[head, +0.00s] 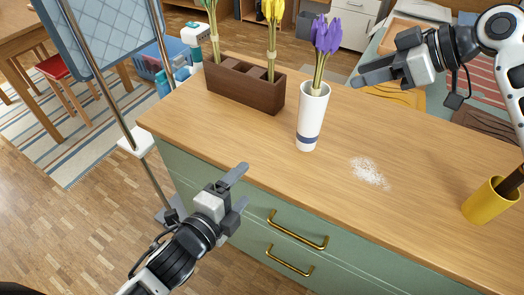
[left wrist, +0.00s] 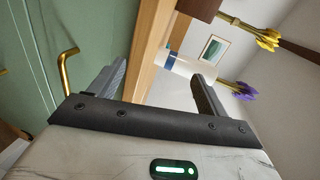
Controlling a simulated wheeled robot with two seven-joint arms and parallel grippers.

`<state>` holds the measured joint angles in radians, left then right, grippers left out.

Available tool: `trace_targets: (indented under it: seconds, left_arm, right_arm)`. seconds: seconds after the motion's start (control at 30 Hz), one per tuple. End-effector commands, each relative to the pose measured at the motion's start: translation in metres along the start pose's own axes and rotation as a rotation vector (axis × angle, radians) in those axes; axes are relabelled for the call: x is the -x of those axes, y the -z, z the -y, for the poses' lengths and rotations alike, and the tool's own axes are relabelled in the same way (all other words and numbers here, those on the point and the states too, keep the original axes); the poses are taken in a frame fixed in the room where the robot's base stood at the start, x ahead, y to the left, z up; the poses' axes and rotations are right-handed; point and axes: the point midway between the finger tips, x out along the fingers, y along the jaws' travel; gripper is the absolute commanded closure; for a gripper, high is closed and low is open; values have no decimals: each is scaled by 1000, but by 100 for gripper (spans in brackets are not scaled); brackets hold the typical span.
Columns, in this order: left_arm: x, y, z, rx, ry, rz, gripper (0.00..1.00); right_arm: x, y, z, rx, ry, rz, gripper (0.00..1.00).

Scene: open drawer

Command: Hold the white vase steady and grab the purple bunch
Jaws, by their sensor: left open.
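The white vase (head: 312,115) with a blue band stands upright on the wooden counter. The purple bunch (head: 326,38) stands in it, stems inside the vase. In the left wrist view the vase (left wrist: 190,68) and the purple bunch (left wrist: 238,88) appear sideways, beyond the fingers. My left gripper (head: 243,187) is open and empty at the counter's front edge, left of and nearer than the vase. My right gripper (head: 380,60) is right of the purple bunch, apart from it, its fingers spread with nothing between them.
A brown wooden box (head: 245,88) holding yellow flowers (head: 272,12) stands left of the vase. White powder (head: 369,172) lies right of the vase. A yellow cup (head: 489,203) stands at the right. Green drawers with brass handles (head: 297,235) are below the counter (head: 235,133).

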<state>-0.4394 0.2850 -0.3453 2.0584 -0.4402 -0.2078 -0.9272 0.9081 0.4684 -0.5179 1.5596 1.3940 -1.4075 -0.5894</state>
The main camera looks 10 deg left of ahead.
Motion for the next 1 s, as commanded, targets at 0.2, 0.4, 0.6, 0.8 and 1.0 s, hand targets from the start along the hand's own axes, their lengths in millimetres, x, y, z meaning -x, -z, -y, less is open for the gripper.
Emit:
trace_targets:
  seconds: [0.2,0.4,0.6,0.8,1.0]
  left_arm:
    - [-27,15,35,-918,200,-80,23]
    - [-48,20,58,-1494,336,-89,23]
    - [-59,22,64,-1650,374,-81,23]
    - [-88,30,70,-1648,375,-79,23]
    - [-126,42,77,-1645,373,-79,23]
  right_arm:
    - [0,0,0,0,0,0,64]
    - [0,0,0,0,0,0,64]
    - [0,0,0,0,0,0,64]
    - [0,0,0,0,0,0,64]
    - [0,0,0,0,0,0,64]
